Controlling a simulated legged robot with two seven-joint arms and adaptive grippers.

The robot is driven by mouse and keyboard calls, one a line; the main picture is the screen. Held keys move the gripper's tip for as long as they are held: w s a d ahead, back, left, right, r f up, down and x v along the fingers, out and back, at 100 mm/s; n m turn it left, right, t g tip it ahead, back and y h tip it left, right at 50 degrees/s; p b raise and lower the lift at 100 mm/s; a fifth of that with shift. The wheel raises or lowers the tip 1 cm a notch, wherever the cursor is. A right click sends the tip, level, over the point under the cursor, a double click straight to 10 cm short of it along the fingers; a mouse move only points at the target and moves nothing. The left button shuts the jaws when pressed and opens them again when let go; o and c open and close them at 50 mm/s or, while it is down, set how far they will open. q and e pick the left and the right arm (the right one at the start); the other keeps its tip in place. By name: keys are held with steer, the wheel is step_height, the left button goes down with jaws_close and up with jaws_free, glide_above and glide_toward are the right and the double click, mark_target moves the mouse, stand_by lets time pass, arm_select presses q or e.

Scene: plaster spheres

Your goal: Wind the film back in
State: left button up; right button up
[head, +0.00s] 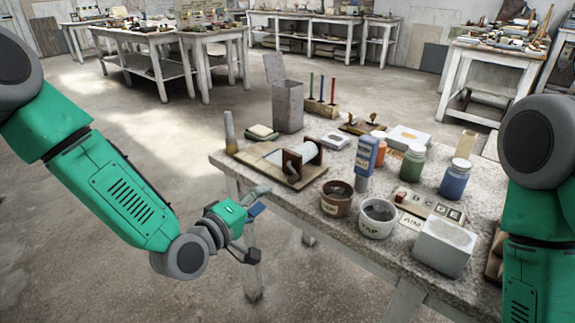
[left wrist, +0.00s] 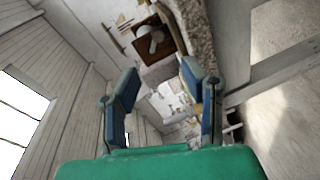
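A white roll (head: 301,152) sits between brown wooden uprights on a wooden board (head: 246,158) near the table's far left edge. A pale strip (head: 273,157) lies on the board beside the roll; I cannot tell whether it is film. My left gripper (head: 254,232) is off the table's left side, lower in the picture than the board, and holds nothing. In the left wrist view its two blue-padded fingers (left wrist: 160,78) stand apart. A brown thing with a white part (left wrist: 151,40) shows beyond them, possibly the roller stand. My right gripper is out of view.
A grey bin (head: 288,105) stands behind the board. Open floor lies left of the table.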

mark_target(290, 180)
arm_select(q)
step_height(290, 180, up, 4)
steer(key=s+n+g+y+p, duration=0.2)
steer(key=n+p, duration=0.6)
steer(key=n, duration=1.1)
steer(key=x, duration=1.3)
steer(key=shift+w+d+f+b, duration=0.2)
steer(key=shift+d+f+b, duration=0.05)
steer(key=shift+d+b, duration=0.1)
jaws_close()
